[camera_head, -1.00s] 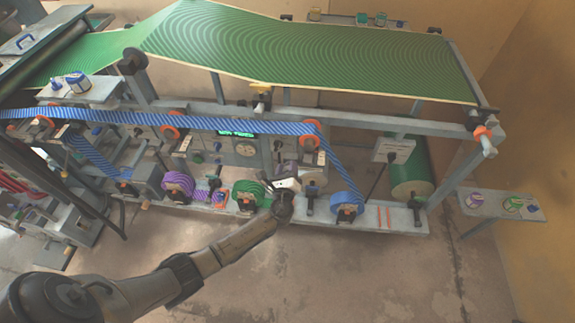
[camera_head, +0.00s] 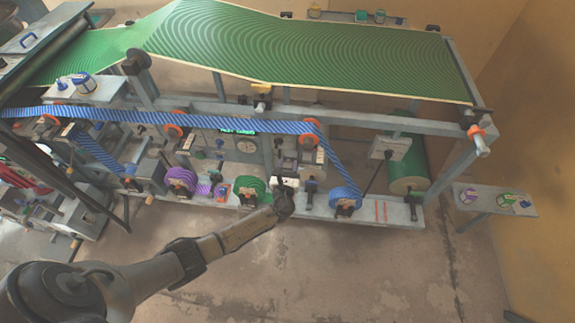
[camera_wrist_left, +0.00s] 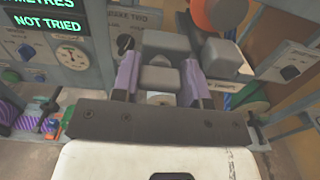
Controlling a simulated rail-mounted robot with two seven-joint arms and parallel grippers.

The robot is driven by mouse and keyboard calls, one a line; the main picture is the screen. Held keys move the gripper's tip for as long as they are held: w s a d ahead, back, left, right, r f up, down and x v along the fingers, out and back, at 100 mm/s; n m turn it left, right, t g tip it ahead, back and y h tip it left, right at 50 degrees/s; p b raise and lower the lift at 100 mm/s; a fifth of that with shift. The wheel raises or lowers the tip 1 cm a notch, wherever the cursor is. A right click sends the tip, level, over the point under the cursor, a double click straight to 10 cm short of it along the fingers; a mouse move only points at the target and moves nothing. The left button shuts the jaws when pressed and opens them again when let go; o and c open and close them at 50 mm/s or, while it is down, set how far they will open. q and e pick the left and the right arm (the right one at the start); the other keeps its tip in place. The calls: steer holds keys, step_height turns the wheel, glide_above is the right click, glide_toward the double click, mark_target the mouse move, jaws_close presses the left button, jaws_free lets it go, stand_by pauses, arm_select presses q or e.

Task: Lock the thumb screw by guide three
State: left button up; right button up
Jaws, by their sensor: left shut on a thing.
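My left gripper (camera_wrist_left: 162,86) shows from behind in the left wrist view, with two purple-faced fingers pointing away. It is shut on a small grey piece (camera_wrist_left: 160,80) that looks like the thumb screw; its shape is partly hidden. In the head view the left gripper (camera_head: 285,180) is at the machine's front, below and left of the orange roller of the right-hand guide (camera_head: 309,132). That view hides the fingertips and the screw behind my wrist. The guide's orange roller also shows at the top of the left wrist view (camera_wrist_left: 222,14). My right gripper is not in view.
A blue striped web (camera_head: 230,127) runs over the orange rollers down to a blue roll (camera_head: 345,198) right of my gripper. A green roll (camera_head: 250,189) is close on the left, beyond it a purple roll (camera_head: 181,181). The floor in front (camera_head: 350,270) is clear.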

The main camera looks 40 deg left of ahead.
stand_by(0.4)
arm_select(q)
steer(key=o, duration=0.9)
steer(key=shift+s, duration=0.1)
steer(key=shift+s+d, duration=0.2)
steer(key=shift+s, duration=0.05)
steer(key=p+v, duration=0.1)
steer(key=v, duration=1.2)
